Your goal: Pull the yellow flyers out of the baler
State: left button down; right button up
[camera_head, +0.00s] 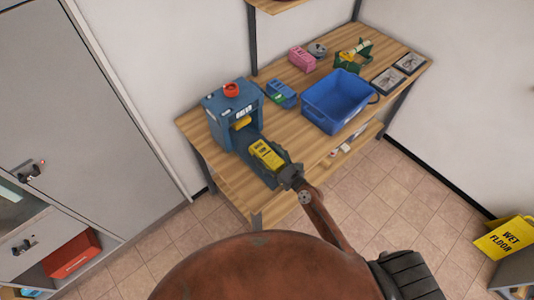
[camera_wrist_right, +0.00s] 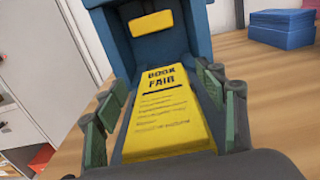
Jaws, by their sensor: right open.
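The blue baler (camera_head: 219,106) stands at the table's left end, with a red knob (camera_head: 231,89) on top. A yellow flyer stack (camera_head: 266,154) lies on the tray in front of its opening; in the right wrist view the stack (camera_wrist_right: 166,112) reads "BOOK FAIR". Another yellow piece (camera_wrist_right: 151,23) shows inside the baler's opening. My right gripper (camera_wrist_right: 160,118) is open, with green-padded fingers on either side of the stack, apart from it as far as I see. In the head view the right gripper (camera_head: 272,168) is at the tray's front end. My left gripper is out of view.
A blue bin (camera_head: 318,115) stands right of the baler on the wooden table (camera_head: 205,147). Blue boxes (camera_head: 281,92), a pink item (camera_head: 301,58) and framed pictures (camera_head: 388,80) are also on it.

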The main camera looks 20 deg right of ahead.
jog(key=shift+s, duration=0.1)
jog(key=v, duration=1)
jog(key=shift+s+d, duration=0.2)
jog(key=shift+s, duration=0.05)
jog(key=shift+s+d, duration=0.2)
jog(key=shift+s, duration=0.4)
